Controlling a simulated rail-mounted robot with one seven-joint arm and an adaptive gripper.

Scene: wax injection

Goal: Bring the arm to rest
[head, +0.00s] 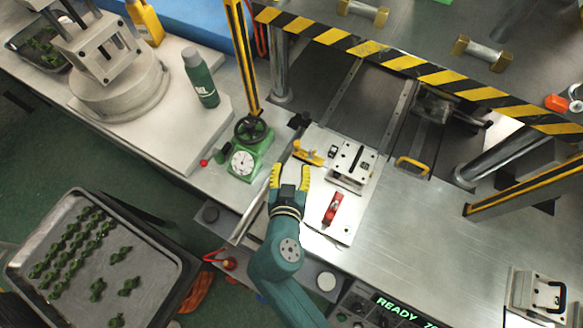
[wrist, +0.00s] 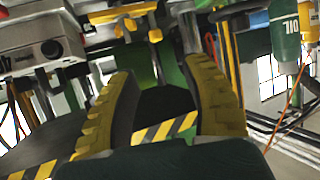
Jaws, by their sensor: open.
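My gripper (head: 290,177) has yellow ridged fingers on a teal arm. In the head view it hangs over the left edge of a light metal plate (head: 318,222), between a green dial gauge with a black handwheel and a red clamp. The fingers are spread apart with nothing between them. In the wrist view my gripper (wrist: 165,100) also shows open and empty, with yellow and black striping beyond the fingers. I cannot tell from these views how high the fingers are above the plate.
The green gauge (head: 243,162), red clamp (head: 333,208), yellow toggle clamp (head: 308,153) and metal block (head: 352,165) are close by. A striped bar (head: 400,62) crosses behind. A tray (head: 150,270) of green pieces is at lower left.

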